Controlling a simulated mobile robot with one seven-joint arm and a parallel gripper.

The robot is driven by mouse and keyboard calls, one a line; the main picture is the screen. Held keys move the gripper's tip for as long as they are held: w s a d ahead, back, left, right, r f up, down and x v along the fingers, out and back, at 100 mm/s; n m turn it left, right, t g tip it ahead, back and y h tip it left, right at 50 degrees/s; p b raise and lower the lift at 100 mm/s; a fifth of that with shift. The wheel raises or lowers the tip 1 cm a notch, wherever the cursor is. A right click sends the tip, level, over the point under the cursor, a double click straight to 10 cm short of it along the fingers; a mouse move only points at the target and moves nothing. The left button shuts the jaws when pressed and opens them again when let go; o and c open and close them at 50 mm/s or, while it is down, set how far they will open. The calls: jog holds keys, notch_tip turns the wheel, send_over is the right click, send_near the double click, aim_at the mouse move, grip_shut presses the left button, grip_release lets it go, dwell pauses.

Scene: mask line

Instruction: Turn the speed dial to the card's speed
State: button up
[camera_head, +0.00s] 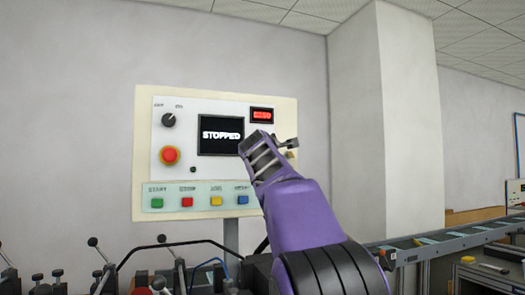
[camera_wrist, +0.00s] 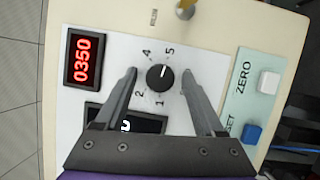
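The speed dial (camera_wrist: 160,77) is a round black knob with a white pointer mark, in the middle of the wrist view. Numbers 1, 2, 4 and 5 show around it; the place between 2 and 4 is covered by a finger. My gripper (camera_wrist: 159,76) is open, one finger on each side of the dial, with gaps to the knob. In the head view my gripper (camera_head: 268,156) is at the panel's right part and hides the dial. I cannot make out a speed card.
The control panel (camera_head: 285,117) has a screen (camera_head: 221,135) reading STOPPED, a red stop button (camera_head: 170,155) and several coloured buttons below. A red display (camera_wrist: 83,61) reads 0350. A brass-coloured knob (camera_wrist: 185,9) is beyond the dial. A conveyor (camera_head: 440,243) runs at right.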

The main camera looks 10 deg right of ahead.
jog(key=b+v, duration=0.9)
jog(key=v, duration=0.8)
jog(key=shift+s, duration=0.25)
